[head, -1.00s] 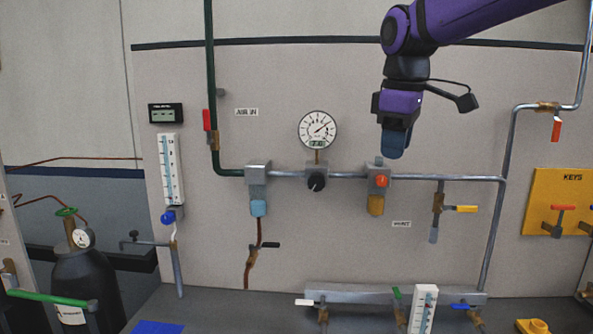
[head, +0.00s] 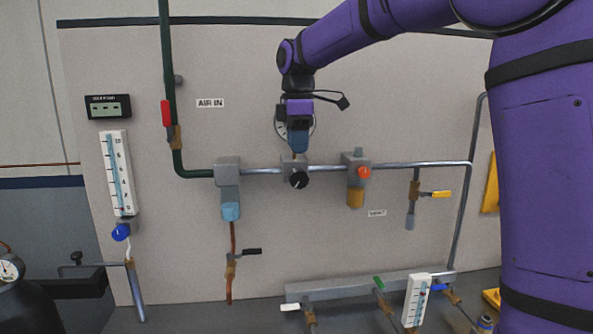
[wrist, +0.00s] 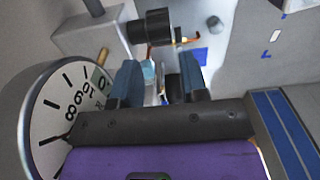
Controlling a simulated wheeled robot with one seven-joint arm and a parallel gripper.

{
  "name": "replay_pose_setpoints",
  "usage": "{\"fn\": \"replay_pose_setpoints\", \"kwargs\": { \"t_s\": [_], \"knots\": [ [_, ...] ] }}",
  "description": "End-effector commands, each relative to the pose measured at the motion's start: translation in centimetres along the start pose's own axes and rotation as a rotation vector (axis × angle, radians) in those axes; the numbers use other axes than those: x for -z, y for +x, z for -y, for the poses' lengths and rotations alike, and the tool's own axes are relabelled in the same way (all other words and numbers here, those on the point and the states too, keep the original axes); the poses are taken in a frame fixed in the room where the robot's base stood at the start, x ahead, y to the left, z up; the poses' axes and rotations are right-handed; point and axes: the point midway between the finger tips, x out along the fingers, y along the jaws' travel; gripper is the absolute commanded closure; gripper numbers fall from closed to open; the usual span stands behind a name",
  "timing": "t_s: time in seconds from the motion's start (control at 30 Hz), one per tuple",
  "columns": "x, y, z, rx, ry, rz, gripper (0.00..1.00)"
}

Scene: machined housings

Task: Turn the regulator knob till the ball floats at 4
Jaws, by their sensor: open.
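The regulator's black knob (head: 299,180) sits on a grey block (head: 291,164) in the pipe on the wall panel. In the wrist view the knob (wrist: 155,27) sticks out from its block, ahead of my fingers. My gripper (head: 298,150) is open and empty, pointing down just above the knob and apart from it. It hides most of the round dial gauge, which is large at the left of the wrist view (wrist: 45,120). The tall scaled flow tube (head: 117,170) stands at the left with a blue knob (head: 121,232) below. A small reddish ball seems near its bottom.
A second flow tube (head: 417,300) stands low at the right. A block with an orange knob (head: 364,173) is right of the regulator, and a filter with a blue bowl (head: 231,211) is left. A red-handled valve (head: 166,113) is on the green pipe.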

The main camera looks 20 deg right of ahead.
Motion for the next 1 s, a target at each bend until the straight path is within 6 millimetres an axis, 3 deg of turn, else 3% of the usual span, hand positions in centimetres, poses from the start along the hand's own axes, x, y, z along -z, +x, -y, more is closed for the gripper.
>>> {"fn": "replay_pose_setpoints", "kwargs": {
  "t_s": [0.2, 0.4, 0.8, 0.97, 1.0],
  "knots": [
    [0.0, 4.0, 0.0, 0.003, 0.001, 0.001, 0.60],
    [0.0, 6.1, 0.0, 0.001, 0.001, 0.000, 0.60],
    [0.0, 6.8, 0.0, -0.001, 0.001, 0.000, 0.60],
    [0.0, 6.8, 0.0, -0.001, 0.001, 0.000, 0.94],
    [0.0, 6.8, 0.0, -0.001, 0.001, 0.000, 0.94]
  ]
}}
